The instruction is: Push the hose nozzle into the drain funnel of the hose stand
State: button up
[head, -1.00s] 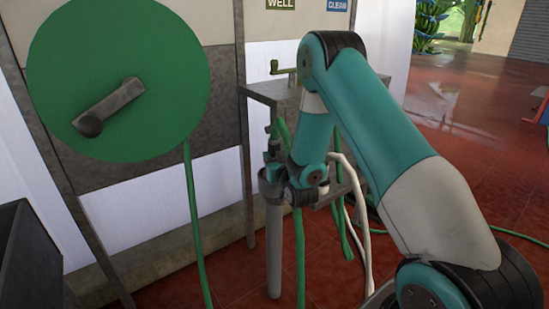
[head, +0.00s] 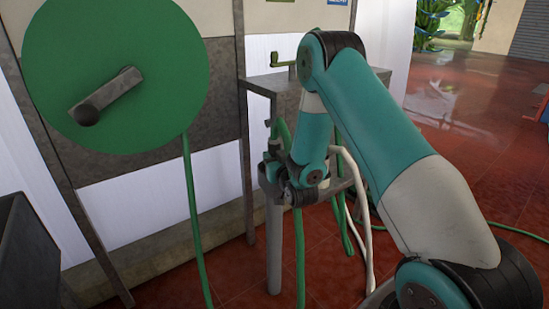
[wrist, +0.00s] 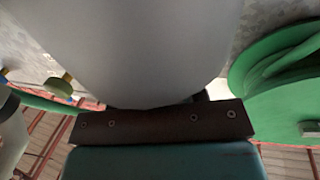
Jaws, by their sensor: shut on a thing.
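My gripper (head: 272,166) is at the top of the hose stand's post (head: 274,245), shut on the hose nozzle. The nozzle is mostly hidden by my gripper and wrist. A green hose (head: 299,255) hangs down beside the post, just below my wrist. The grey drain funnel (head: 264,183) sits at the post's top, right at my gripper and partly covered by it. I cannot tell how deep the nozzle is in it. In the wrist view a large, smooth grey surface (wrist: 140,50) fills the middle, close up; the nozzle is not clear there.
A big green reel (head: 150,60) hangs at the left, with its own hose (head: 193,220) running down. A grey shelf (head: 272,84) with a green tap (head: 283,62) stands behind my arm. A white hose (head: 365,225) hangs to the right. The red floor is open at the far right.

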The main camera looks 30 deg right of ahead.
jog(key=shift+f+b, duration=0.35)
dwell(0.3)
jog(key=o, duration=1.2)
jog(key=shift+o, duration=0.2)
